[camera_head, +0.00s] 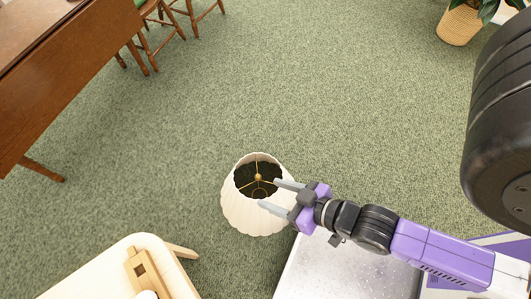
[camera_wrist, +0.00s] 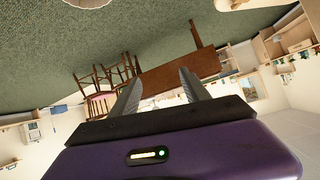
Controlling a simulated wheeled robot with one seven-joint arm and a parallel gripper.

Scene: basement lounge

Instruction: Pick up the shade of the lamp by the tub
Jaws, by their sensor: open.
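The cream, pleated lamp shade (camera_head: 245,214) stands on the green carpet near the middle of the head view. Its round top opening faces up and shows a brass spider frame and a dark inside. My gripper (camera_head: 268,193) is open, coming in from the right. Its two grey fingers overlap the right side of the shade in the picture; I cannot tell their height over it, or whether they touch. In the wrist view the open fingers (camera_wrist: 160,88) have nothing visible between them but the distant room. The lamp's base is hidden, and I cannot make out a tub.
A pale table (camera_head: 105,265) with a small wooden object (camera_head: 143,270) is at lower left. A brown wooden table (camera_head: 65,65) and wooden chairs (camera_head: 160,30) stand at upper left. A woven planter (camera_head: 460,24) is at upper right. The carpet (camera_head: 290,80) beyond the shade is clear.

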